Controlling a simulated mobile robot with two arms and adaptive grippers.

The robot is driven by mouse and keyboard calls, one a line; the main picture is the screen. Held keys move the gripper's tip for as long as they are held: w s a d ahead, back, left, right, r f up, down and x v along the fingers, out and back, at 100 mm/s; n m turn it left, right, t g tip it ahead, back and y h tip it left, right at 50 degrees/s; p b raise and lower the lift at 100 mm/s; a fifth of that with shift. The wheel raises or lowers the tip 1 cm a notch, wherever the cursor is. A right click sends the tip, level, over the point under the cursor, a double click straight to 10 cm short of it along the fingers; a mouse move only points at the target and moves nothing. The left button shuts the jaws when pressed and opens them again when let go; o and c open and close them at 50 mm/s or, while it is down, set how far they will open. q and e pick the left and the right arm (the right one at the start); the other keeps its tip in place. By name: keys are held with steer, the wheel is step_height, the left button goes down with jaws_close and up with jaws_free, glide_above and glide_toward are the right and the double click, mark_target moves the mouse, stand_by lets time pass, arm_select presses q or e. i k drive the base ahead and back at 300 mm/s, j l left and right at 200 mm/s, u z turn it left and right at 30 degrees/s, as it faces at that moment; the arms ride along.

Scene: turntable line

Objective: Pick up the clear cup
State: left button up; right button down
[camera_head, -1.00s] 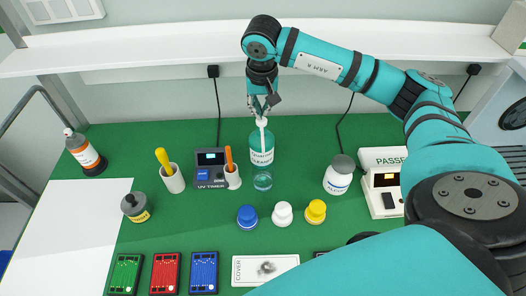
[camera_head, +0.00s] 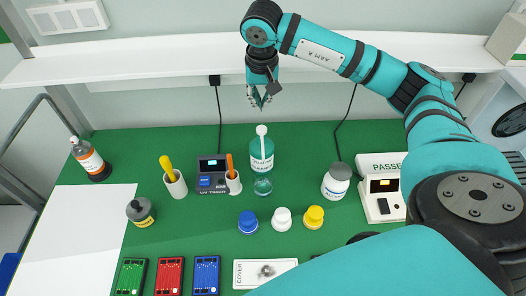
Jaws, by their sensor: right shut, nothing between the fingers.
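The clear cup (camera_head: 263,186) is small and see-through. It stands on the green mat (camera_head: 330,235) just in front of a teal pump bottle (camera_head: 262,152) with a white pump head (camera_head: 261,130). My right gripper (camera_head: 261,106) is above and behind the bottle's pump head, pointing down, clear of it. It is shut and empty. The cup is below it and nearer to me. My left gripper is not in view.
A UV timer (camera_head: 211,181) and white holder (camera_head: 233,186) stand left of the cup. A white jar (camera_head: 337,181) is to the right. A shelf (camera_head: 150,60) spans the back.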

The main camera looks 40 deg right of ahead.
mark_target(261, 190)
steer(key=k+j, duration=1.2)
steer(key=k, duration=0.1)
